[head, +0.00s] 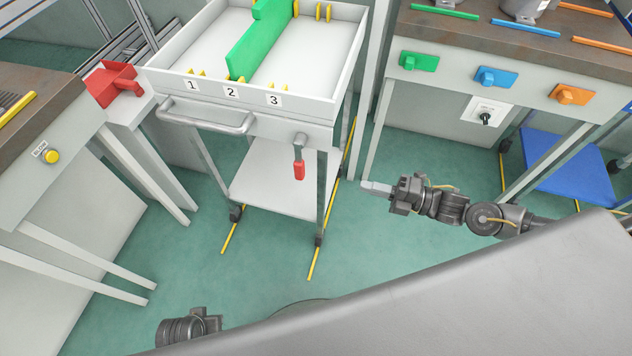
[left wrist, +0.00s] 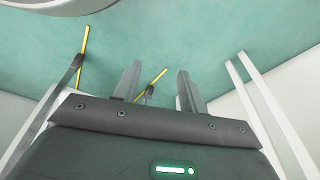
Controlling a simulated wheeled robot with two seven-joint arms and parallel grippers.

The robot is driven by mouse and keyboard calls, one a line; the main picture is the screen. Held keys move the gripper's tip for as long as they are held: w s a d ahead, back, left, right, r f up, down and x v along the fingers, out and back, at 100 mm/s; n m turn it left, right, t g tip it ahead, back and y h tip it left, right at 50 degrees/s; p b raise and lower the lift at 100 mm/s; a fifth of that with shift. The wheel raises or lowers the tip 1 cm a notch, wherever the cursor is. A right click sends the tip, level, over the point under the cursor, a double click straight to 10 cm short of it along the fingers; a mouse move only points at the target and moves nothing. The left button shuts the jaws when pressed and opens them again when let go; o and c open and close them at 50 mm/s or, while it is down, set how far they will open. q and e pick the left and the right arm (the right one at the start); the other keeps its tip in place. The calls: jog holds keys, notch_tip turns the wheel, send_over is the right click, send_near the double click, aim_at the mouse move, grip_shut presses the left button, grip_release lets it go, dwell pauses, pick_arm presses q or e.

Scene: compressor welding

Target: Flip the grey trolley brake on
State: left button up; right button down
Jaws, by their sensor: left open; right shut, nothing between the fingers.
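The grey trolley (head: 255,125) stands in the middle of the head view, with a push handle (head: 205,118) on its front. A brake lever with a red grip (head: 299,171) hangs down at the front right of the trolley. My right gripper (head: 366,187) is shut and empty, to the right of the lever and apart from it, pointing left. My left gripper shows in the left wrist view (left wrist: 157,85) with its two fingers apart and nothing between them. In the head view only part of my left arm shows at the bottom, and its fingertips cannot be made out.
The trolley's tray holds a green divider (head: 252,48) and yellow pegs. A red bin (head: 112,84) is at left, beside a bench with a yellow button (head: 52,157). A bench with green, blue and orange blocks is at right. Green floor (head: 270,270) is clear before the trolley.

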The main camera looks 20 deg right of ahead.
aim_at(304, 171)
pick_arm(q)
jog(key=shift+r, duration=0.1)
pick_arm(e)
jog(key=shift+s+a+r, duration=0.1)
jog(key=shift+r, duration=0.15)
jog(key=shift+a, duration=0.1)
jog(key=p+x, duration=0.1)
jog(key=x, duration=1.1)
jog(key=shift+a, duration=0.25)
jog(key=shift+w+a, duration=0.45)
jog(key=shift+a, duration=0.1)
pick_arm(q)
jog(key=shift+s+f, duration=0.2)
jog(key=shift+f, duration=0.7)
